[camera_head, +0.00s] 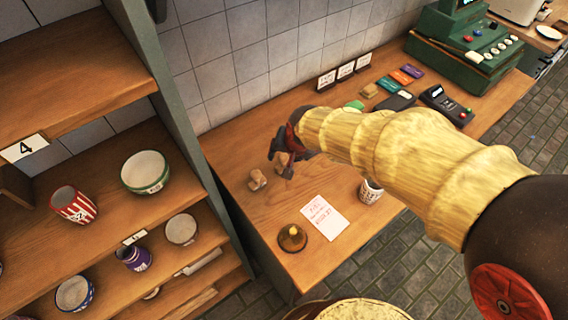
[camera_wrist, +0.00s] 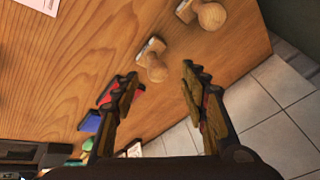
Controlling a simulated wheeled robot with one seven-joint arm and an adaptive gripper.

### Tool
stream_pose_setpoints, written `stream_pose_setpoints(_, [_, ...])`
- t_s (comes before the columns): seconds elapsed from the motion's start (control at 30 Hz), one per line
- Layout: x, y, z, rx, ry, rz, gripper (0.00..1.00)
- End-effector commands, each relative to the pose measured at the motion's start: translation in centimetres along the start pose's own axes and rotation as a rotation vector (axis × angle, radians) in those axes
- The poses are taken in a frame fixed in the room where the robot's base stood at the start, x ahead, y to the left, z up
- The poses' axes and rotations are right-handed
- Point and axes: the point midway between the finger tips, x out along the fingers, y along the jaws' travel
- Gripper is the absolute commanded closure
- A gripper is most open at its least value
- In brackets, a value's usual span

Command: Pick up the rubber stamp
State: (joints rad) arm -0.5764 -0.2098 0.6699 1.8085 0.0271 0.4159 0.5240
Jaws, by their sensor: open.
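Two wooden rubber stamps with round knob handles lie on the wooden counter (camera_head: 241,203). In the wrist view the nearer stamp (camera_wrist: 152,64) lies just ahead of the gap between my fingertips, and the second stamp (camera_wrist: 207,13) lies farther off at the top. In the head view one stamp (camera_head: 257,180) lies in the open just left of my gripper (camera_head: 281,161); the other is partly hidden by my fingers. My gripper is open, with its fingers apart (camera_wrist: 160,76), and nothing is clasped between them.
A white written sheet (camera_head: 325,217), a patterned cup (camera_head: 371,192) and a round wooden piece with a yellow knob (camera_head: 292,238) are nearer the front. Coloured pads, a card terminal (camera_head: 446,105) and a green register (camera_head: 466,50) stand right. A pottery shelf (camera_head: 90,85) is left.

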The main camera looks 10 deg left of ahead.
Motion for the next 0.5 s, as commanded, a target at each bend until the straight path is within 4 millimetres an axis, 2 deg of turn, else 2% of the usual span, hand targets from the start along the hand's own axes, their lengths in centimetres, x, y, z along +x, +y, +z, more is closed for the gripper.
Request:
stream_pose_setpoints(0.3, [4.3,0.4,0.1,0.0,-0.002,0.001,0.56])
stream_pose_setpoints(0.5, [4.8,0.3,0.0,0.0,0.001,-0.001,0.56])
